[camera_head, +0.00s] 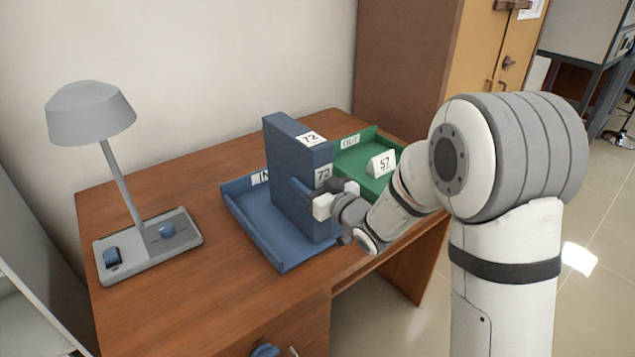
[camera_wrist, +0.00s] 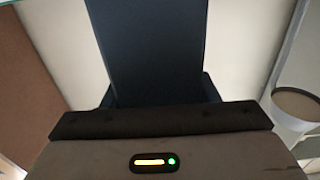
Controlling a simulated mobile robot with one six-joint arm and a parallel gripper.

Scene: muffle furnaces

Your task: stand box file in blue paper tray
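The blue box file (camera_head: 292,165) stands upright over the blue paper tray (camera_head: 262,243), inside its walls. White labels reading 72 are on its top and narrow side. I cannot tell whether its base touches the tray floor. My gripper (camera_head: 312,196) reaches in from the right and is closed around the file's near narrow side. In the wrist view the file (camera_wrist: 147,45) fills the middle, with a dark finger on each side of it. The tray's IN label is partly hidden behind the file.
A grey desk lamp (camera_head: 125,165) stands at the left of the wooden desk (camera_head: 215,295). Bare desktop lies between lamp and blue tray. A wooden cabinet is behind.

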